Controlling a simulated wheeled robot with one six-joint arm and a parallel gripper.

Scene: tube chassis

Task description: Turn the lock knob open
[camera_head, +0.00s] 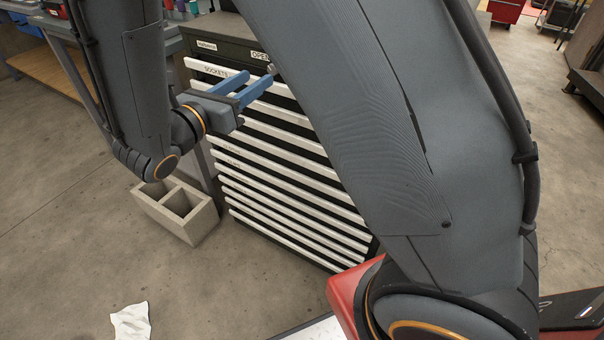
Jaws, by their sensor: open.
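A tall dark tool cabinet (228,42) with several white-fronted drawers stands at the centre. A small grey lock knob (272,69) shows at its top front, just below a white label (260,56) reading "OPEN". The knob is partly covered by my arm and a finger, so its turned position cannot be told. My gripper (259,78) has two blue fingers spread apart with nothing between them. The fingertips are close to the knob, in front of the top drawer; whether they touch it cannot be told.
A concrete block (178,211) stands on the floor left of the cabinet. A workbench (60,66) is behind at the left. A crumpled white paper (131,322) lies on the open floor at lower left. My arm hides the cabinet's right side.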

